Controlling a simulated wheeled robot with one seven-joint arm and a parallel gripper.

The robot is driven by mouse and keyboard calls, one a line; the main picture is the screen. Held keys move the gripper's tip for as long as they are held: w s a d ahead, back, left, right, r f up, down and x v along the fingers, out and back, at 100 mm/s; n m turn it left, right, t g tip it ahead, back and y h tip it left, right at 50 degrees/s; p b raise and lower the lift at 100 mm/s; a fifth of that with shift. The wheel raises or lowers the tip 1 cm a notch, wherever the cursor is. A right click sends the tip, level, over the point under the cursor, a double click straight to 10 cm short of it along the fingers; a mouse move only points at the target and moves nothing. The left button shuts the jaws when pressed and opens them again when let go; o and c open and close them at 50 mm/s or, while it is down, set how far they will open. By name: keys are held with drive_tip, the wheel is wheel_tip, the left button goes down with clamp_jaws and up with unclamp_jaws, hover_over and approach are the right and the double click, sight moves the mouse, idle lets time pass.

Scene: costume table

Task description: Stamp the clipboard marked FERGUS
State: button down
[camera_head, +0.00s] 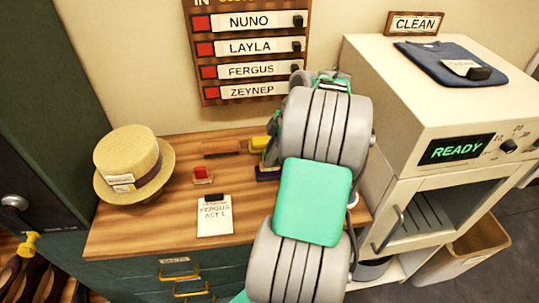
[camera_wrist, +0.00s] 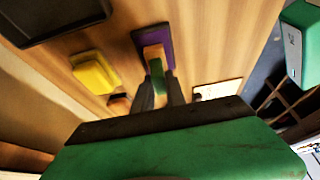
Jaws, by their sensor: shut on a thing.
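The clipboard marked FERGUS (camera_head: 215,217) lies flat near the front of the wooden table, its paper reading FERGUS ACT 1 below a dark clip. My gripper (camera_wrist: 161,88) is shut on a small wooden-and-green handled piece (camera_wrist: 154,53), which looks like a stamp. In the wrist view this piece is over a purple pad (camera_wrist: 140,37); I cannot tell whether they touch. The pad shows in part in the head view (camera_head: 267,174), right of the clipboard and farther back. My arm hides most of the gripper there.
A straw hat (camera_head: 128,164) stands at the table's left. A small red-topped item (camera_head: 202,175) lies behind the clipboard. A yellow block (camera_wrist: 95,73) is beside the purple pad. A white cabinet (camera_head: 398,115) stands at the right. A name board (camera_head: 250,50) hangs behind.

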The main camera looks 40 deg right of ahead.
drive_tip(key=shift+f+b, duration=0.55)
drive_tip(key=shift+f, duration=0.05)
idle(1.4)
drive_tip(key=shift+r+p, duration=2.9)
drive_tip(key=shift+r, duration=0.65)
